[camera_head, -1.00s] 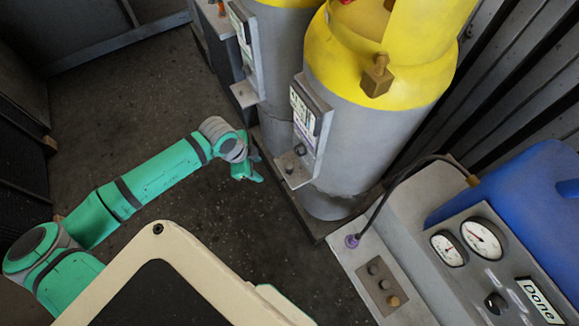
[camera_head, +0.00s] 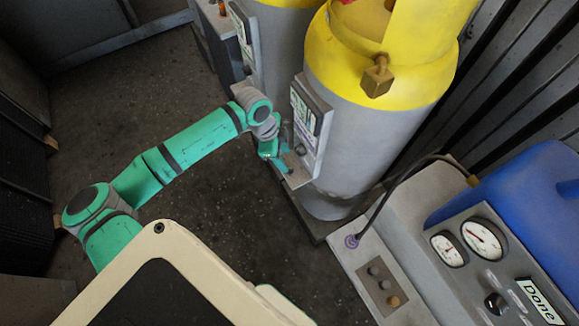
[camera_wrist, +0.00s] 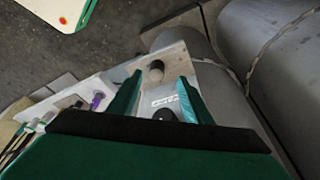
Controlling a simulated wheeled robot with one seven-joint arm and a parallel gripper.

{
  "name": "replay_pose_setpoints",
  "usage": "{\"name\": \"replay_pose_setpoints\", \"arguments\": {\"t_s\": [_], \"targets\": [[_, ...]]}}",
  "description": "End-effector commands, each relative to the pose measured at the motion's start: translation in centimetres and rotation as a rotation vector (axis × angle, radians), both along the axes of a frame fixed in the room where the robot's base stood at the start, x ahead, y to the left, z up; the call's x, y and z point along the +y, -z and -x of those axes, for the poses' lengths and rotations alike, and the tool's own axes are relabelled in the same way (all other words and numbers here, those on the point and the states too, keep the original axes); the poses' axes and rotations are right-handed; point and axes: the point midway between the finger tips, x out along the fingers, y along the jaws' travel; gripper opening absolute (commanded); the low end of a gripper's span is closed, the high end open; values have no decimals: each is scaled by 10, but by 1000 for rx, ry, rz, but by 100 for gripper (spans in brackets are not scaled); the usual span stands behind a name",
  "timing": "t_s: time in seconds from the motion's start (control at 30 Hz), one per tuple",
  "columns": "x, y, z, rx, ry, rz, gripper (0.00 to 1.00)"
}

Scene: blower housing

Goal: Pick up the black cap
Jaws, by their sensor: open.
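The bracket (camera_head: 299,182) on the front of the grey-and-yellow cylinder carries a black cap (camera_head: 302,150). In the wrist view the black cap (camera_wrist: 165,115) shows between my gripper's fingers, and a dark brownish knob (camera_wrist: 156,70) sits farther up, near the fingertips. A small printed label lies between the two. My gripper (camera_wrist: 160,80) is open, with one green finger on each side and nothing held. In the head view my gripper (camera_head: 284,165) is right beside the bracket and hides part of it. I cannot tell whether the fingers touch anything.
The cylinder (camera_head: 365,135) stands close behind the bracket, with a second cylinder to its left. A control panel (camera_head: 482,255) with gauges and a blue tank is at the right. A hose (camera_head: 385,200) runs to a purple fitting. Dark floor at the left is clear.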

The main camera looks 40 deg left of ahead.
Motion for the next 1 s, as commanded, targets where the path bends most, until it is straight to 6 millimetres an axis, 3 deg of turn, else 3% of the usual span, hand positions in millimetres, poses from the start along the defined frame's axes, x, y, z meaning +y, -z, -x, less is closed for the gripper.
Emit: {"name": "replay_pose_setpoints", "arguments": {"t_s": [0.33, 0.6, 0.8, 1.0], "targets": [[-15, 41, -2, 1, -2, 1, 45], [-16, 46, -3, 1, -1, -1, 45], [-15, 46, -3, 1, -1, -1, 2], [-15, 45, -3, 1, -1, -1, 1]]}}
